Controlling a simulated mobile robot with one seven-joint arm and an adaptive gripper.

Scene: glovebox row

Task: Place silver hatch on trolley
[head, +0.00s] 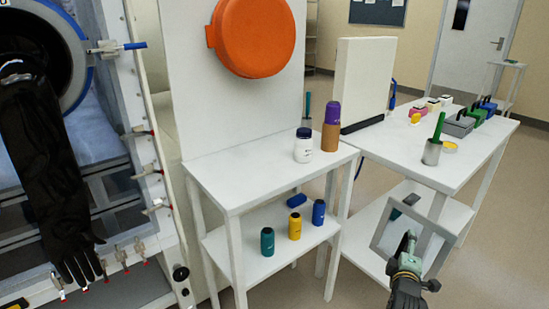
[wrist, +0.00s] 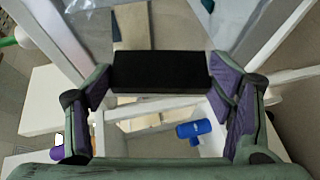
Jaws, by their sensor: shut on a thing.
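The silver hatch (head: 385,222) looks like a grey square frame with an open or clear middle, held tilted in front of the right white table in the head view. My gripper (head: 407,246) is at its near side. In the wrist view my gripper (wrist: 160,82) has its purple pads at the two ends of a black block, seemingly the hatch's handle (wrist: 160,70), and is shut on it. Grey bars beside the block appear to be the frame. Two white two-level stands show, the middle stand (head: 235,190) and the right stand (head: 400,153); I cannot tell which is the trolley.
A white jar (head: 303,150) and a purple-capped brown bottle (head: 331,130) stand on the middle stand, with several small bottles below. The right stand holds boxes and a cup (head: 431,152). An orange round lid (head: 253,37) hangs behind. The glovebox (head: 135,110) is at left.

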